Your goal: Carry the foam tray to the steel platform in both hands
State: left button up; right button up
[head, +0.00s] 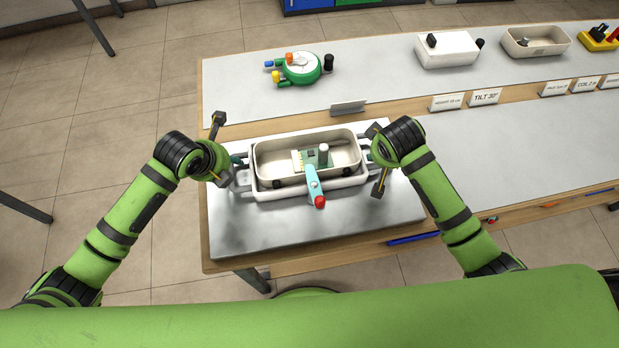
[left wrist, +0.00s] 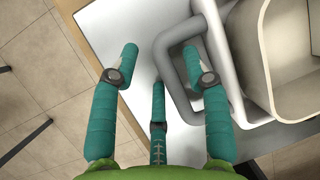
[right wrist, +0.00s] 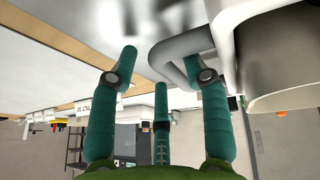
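The foam tray (head: 263,191) is pale, with a beige inner tray in a white outer one and grey loop handles at both ends. It is over the smudged steel platform (head: 240,235); I cannot tell whether it touches. It holds a green circuit board (head: 310,158), a small cylinder and a teal, red-ended tool (head: 314,184). My left gripper (head: 236,160) is at the left handle (left wrist: 178,85), fingers apart on both sides of its bar. My right gripper (head: 371,150) is likewise around the right handle (right wrist: 167,62), fingers apart. The fingertips are mostly hidden in the head view.
A green round device (head: 300,70), a white box (head: 447,50) and a beige tray (head: 535,43) stand on the back shelf. Small label signs (head: 485,97) line its front. The platform's left edge borders open floor.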

jog(key=shift+a, duration=0.1)
pick_arm(q)
jog(key=v, duration=1.2)
pick_arm(e)
jog(key=v, duration=1.2)
